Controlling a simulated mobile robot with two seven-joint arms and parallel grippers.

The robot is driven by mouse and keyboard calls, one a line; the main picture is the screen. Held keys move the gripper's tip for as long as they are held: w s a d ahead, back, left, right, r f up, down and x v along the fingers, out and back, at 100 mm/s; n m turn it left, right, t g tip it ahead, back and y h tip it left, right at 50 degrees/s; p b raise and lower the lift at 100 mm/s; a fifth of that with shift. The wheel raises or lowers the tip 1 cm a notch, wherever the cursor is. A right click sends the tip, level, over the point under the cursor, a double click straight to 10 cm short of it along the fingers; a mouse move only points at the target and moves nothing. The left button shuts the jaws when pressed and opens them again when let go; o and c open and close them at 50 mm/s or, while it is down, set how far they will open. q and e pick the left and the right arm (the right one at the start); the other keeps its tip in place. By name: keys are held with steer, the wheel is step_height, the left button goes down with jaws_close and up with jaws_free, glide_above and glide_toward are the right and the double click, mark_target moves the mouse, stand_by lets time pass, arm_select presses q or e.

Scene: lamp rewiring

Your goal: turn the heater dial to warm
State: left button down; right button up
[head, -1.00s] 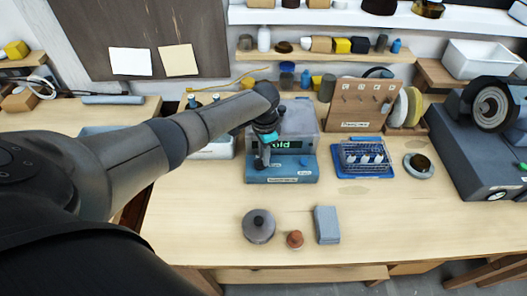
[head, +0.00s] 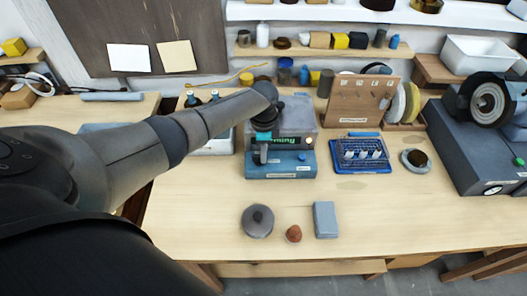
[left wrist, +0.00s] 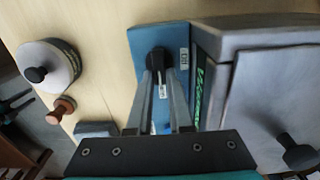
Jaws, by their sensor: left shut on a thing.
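The heater, a grey box on a blue base (head: 296,168), stands at the middle of the bench. Its green lit display (head: 285,141) is partly hidden by my gripper; its visible letters look like "ming". In the left wrist view the black dial (left wrist: 158,58) sits on the blue base, beside small white labels. My left gripper (head: 262,158) points down at the heater's front. In the left wrist view its two fingers (left wrist: 159,75) are closed on the dial from both sides. My right gripper is in neither view.
A grey lidded pot (head: 258,222), a small brown-red knobbed piece (head: 293,233) and a grey block (head: 325,220) lie in front. A blue rack (head: 361,155) and a small round dish (head: 415,160) stand to the right. The front right bench is clear.

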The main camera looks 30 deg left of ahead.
arm_select(q)
steer(key=c, duration=0.8)
jaws_free()
steer(key=shift+r, duration=0.15)
step_height(320, 180, up, 15)
steer(key=shift+r+p, duration=0.1)
steer(key=shift+p, duration=0.4)
